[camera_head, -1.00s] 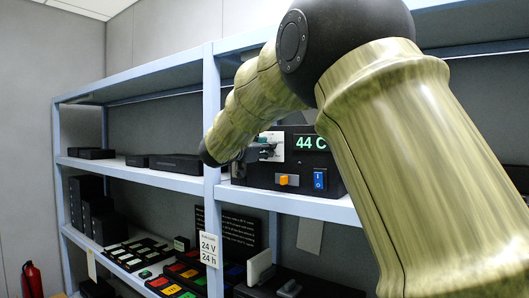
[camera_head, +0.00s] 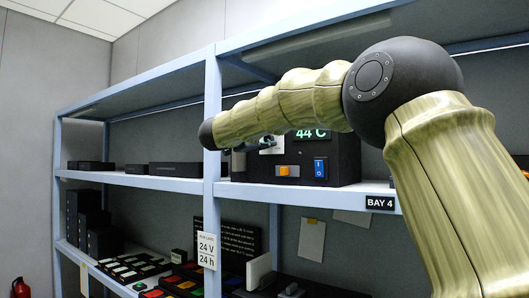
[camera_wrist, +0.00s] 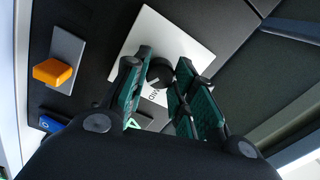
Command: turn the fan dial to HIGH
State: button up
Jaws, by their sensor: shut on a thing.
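The fan dial (camera_wrist: 159,72) is a small dark round knob on a white plate (camera_wrist: 178,40) in the wrist view. The letters "MID" show on the plate beside it, partly covered. My gripper (camera_wrist: 165,64) has its green-padded fingers on either side of the dial, shut on it. The fingers hide part of the dial, and I cannot tell its exact setting. In the head view my arm covers most of the plate (camera_head: 271,148), and the dial is hidden. The dark control box (camera_head: 343,158) stands on the upper shelf.
The box has an orange switch (camera_head: 284,171), a blue rocker switch (camera_head: 320,168) and a green "44 C" display (camera_head: 308,134). A shelf post (camera_head: 212,120) stands just left of the box. Several dark devices crowd the lower shelf (camera_head: 140,289).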

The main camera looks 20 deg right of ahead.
jog(key=shift+f+m+b, duration=0.15)
jog(key=shift+m+b, duration=1.75)
jog(key=shift+m, duration=0.2)
jog(key=o, duration=1.1)
jog(key=shift+c, duration=0.2)
jog(key=shift+a, duration=0.1)
jog(key=v, duration=1.2)
